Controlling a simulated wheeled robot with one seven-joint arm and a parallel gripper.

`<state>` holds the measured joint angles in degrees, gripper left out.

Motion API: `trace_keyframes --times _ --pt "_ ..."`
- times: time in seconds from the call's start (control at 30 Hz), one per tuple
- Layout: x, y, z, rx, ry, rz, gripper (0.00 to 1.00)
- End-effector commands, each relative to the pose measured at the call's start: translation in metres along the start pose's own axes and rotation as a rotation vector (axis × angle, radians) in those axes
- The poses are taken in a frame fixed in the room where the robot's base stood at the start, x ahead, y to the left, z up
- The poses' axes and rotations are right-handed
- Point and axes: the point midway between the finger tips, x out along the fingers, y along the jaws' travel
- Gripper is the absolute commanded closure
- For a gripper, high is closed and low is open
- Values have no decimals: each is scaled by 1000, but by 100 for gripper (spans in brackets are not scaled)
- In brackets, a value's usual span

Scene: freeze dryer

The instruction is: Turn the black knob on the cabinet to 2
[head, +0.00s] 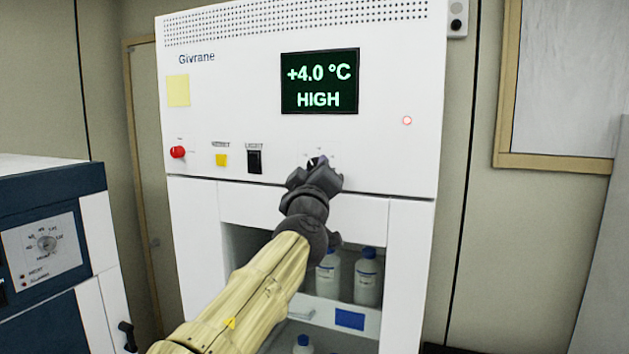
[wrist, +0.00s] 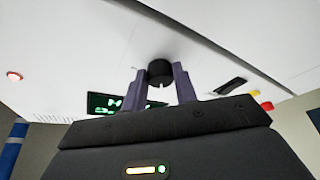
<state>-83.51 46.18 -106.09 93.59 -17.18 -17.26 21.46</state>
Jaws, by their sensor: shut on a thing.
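The black knob (wrist: 160,72) is on the white front of the cabinet (head: 240,120), and its dark body shows between my fingers in the wrist view. My gripper (wrist: 159,86) is shut on it, one finger on each side. In the head view my gripper (head: 316,172) covers most of the knob and its scale, so I cannot read which number it points to. A short white mark shows on the knob in the wrist view. The display (head: 320,82) above reads +4.0 °C and HIGH.
Left of the knob are a black rocker switch (head: 254,161), a yellow button (head: 221,160) and a red knob (head: 178,152). Bottles (head: 367,277) stand in the open compartment below. A blue and white unit (head: 50,240) with its own dial is at the left.

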Motion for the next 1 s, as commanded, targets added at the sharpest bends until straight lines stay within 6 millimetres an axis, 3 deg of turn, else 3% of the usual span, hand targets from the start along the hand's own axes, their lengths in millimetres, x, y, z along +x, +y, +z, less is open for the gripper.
trace_keyframes --times 0.5,1.0 --pt "0 3 -1 -394 -2 -170 94" --pt "0 2 0 -497 -4 -210 94"
